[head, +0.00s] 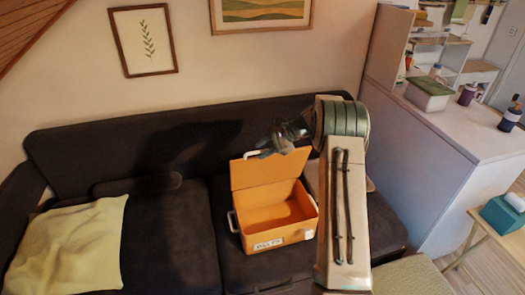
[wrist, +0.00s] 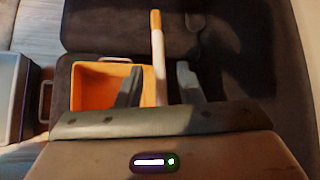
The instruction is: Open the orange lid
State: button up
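An orange box (head: 285,238) with a white label sits on the dark sofa. Its orange lid (head: 265,173) stands raised, roughly upright, at the back, with a white handle at its top edge. The interior is exposed and looks empty; it also shows in the wrist view (wrist: 95,90). My gripper (head: 280,138) is just above and behind the lid's top edge. In the wrist view, my gripper's two fingers (wrist: 158,82) are apart, with the lid (wrist: 157,50) seen edge-on between them. Gaps show on both sides, but contact lower down is hidden.
A pale yellow pillow (head: 70,245) lies on the sofa's left part. A grey counter (head: 440,140) with a green-lidded container (head: 428,95) and bottles stands at right. A teal tissue box (head: 503,215) is on a small table.

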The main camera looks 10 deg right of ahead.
jog(key=v, duration=1.3)
jog(key=shift+b, duration=0.4)
jog(key=shift+f, duration=0.1)
jog(key=s+a+r+n+g+h, duration=0.1)
jog(key=s+a+r+n+h, duration=0.15)
jog(key=s+a+r, duration=0.4)
jog(key=s+a+r+n+g+h, duration=0.15)
jog(key=s+a+n, duration=0.25)
jog(key=s, duration=0.5)
jog(key=s+a+f+n+t+h+p, duration=0.1)
jog(key=s+n+h, duration=0.4)
jog(key=s, duration=1.7)
jog(key=a+f+n+t, duration=0.1)
jog(key=a+n, duration=0.1)
jog(key=n, duration=0.1)
jog(key=shift+s+n, duration=0.35)
jog(key=shift+s, duration=0.05)
